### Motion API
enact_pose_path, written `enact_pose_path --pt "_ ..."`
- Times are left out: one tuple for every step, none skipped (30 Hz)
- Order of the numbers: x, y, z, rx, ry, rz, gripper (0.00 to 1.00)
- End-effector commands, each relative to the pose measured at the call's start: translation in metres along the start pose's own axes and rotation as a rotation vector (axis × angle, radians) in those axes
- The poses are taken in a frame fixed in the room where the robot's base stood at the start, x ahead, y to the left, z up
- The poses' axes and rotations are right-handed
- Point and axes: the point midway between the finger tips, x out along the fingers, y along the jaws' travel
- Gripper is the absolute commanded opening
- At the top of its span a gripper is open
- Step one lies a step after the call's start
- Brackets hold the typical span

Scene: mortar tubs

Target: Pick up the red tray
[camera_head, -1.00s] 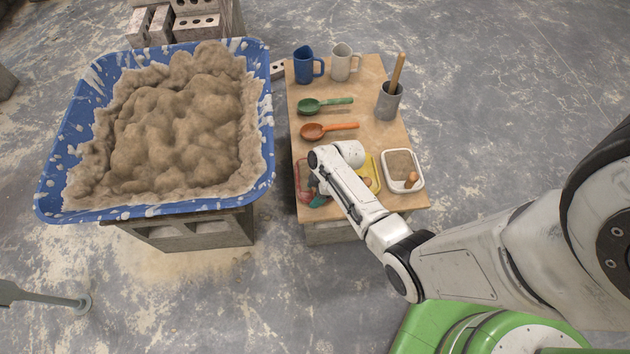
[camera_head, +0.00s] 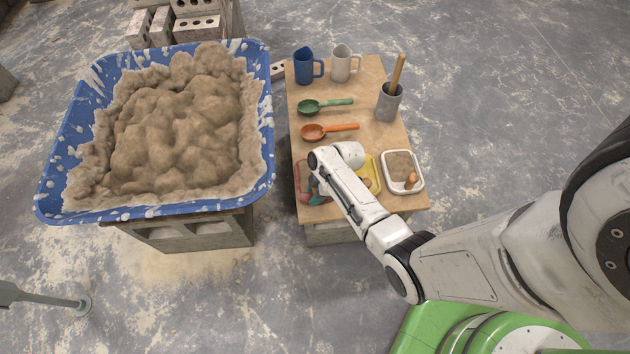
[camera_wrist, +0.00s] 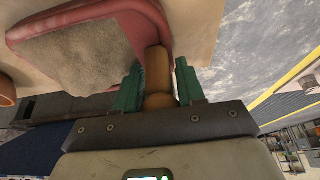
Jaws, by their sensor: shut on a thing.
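The red tray (camera_head: 303,171) lies at the near left corner of the wooden tabletop, mostly hidden by my arm in the head view. In the wrist view the red tray (camera_wrist: 26,36) holds a grey-brown, sandy fill. A wooden handle (camera_wrist: 157,72) shows at its edge; I cannot tell if it is fixed to the tray or belongs to a tool in it. My gripper (camera_wrist: 160,82) has its green fingers either side of this handle and is shut on it. In the head view my gripper (camera_head: 316,194) is low at the tray.
A yellow tray (camera_head: 374,169) and a white tray (camera_head: 419,168) stand to the right. Behind are an orange scoop (camera_head: 315,132), a green scoop (camera_head: 311,107), a grey pot (camera_head: 388,104), a blue jug (camera_head: 303,66) and a white jug (camera_head: 341,63). A blue tub (camera_head: 265,130) of mortar stands left.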

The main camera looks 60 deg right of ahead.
Motion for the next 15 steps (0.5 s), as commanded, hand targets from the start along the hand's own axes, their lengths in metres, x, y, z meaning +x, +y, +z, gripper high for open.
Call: enact_pose_path --pt "-0.0001 -0.0001 0.0001 0.000 0.000 0.000 0.00" --pt "-0.0001 -0.0001 0.0001 0.000 0.000 0.000 0.00" --pt "-0.0001 -0.0001 0.0000 0.000 0.000 0.000 0.00" --pt "-0.0001 -0.0001 0.0000 0.000 0.000 0.000 0.00" --pt "-0.0010 0.0012 -0.0009 -0.001 0.001 0.003 0.00" --pt "-0.0010 0.0012 -0.0009 -0.001 0.001 0.003 0.00" --pt "-0.0010 0.0013 -0.0009 -0.001 0.001 0.003 0.00" --pt "-0.0010 0.0013 -0.0009 -0.001 0.001 0.003 0.00" --pt "-0.0010 0.0013 -0.0009 -0.001 0.001 0.003 0.00" --pt "-0.0011 0.0013 -0.0010 -0.001 0.001 0.003 0.00" --pt "-0.0013 0.0013 -0.0011 -0.001 0.001 0.003 0.00" --pt "-0.0020 0.0013 -0.0014 -0.001 0.001 0.003 0.00" --pt "-0.0028 0.0013 -0.0017 -0.001 0.001 0.003 0.00" --pt "-0.0039 0.0013 -0.0022 -0.002 0.001 0.003 0.00" --pt "-0.0059 0.0013 -0.0030 -0.002 0.001 0.003 0.00"
